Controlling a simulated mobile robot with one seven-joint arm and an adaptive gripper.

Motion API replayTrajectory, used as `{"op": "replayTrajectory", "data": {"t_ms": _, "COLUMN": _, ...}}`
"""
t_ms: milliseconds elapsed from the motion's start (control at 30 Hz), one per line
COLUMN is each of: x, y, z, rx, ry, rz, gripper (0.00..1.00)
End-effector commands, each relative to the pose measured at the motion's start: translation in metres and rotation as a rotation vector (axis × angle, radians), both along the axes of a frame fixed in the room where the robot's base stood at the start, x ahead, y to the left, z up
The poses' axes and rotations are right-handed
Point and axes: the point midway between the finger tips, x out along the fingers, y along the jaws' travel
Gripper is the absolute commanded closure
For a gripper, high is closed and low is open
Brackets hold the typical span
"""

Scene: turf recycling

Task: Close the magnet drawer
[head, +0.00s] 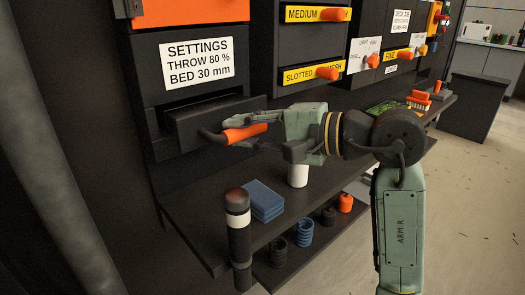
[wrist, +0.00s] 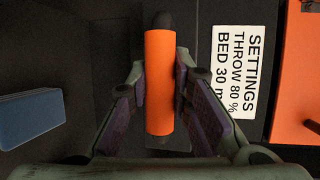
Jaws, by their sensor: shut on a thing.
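The magnet drawer (head: 188,122) is the dark drawer below the settings label at the left in the head view. It juts out from the cabinet front. Its orange bar handle (head: 244,133) has dark ends. In the wrist view the handle (wrist: 159,85) runs up and down the middle of the picture. My gripper (head: 232,136) is shut on the handle, with one finger on each side of it in the wrist view (wrist: 160,72). My gripper hides part of the drawer front in the head view.
A shelf (head: 200,218) below the drawer holds a blue block stack (head: 262,200) and a white cup (head: 297,175). A dark post with a white band (head: 238,240) stands at its front corner. More labelled panels with orange handles (head: 328,73) are to the right.

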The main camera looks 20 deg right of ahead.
Motion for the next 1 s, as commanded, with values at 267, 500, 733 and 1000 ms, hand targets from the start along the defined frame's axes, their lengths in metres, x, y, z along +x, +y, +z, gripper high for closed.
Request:
{"op": "replayTrajectory", "data": {"t_ms": 267, "x": 0.063, "y": 0.023, "z": -0.001, "rx": 0.0, "ry": -0.002, "rz": -0.001, "gripper": 1.0}}
{"op": "replayTrajectory", "data": {"t_ms": 500, "x": 0.066, "y": 0.023, "z": 0.001, "rx": 0.001, "ry": -0.003, "rz": -0.003, "gripper": 0.79}}
{"op": "replayTrajectory", "data": {"t_ms": 733, "x": 0.066, "y": 0.023, "z": 0.0, "rx": 0.001, "ry": -0.002, "rz": -0.002, "gripper": 0.63}}
{"op": "replayTrajectory", "data": {"t_ms": 1000, "x": 0.066, "y": 0.024, "z": 0.0, "rx": 0.001, "ry": -0.002, "rz": -0.001, "gripper": 0.6}}
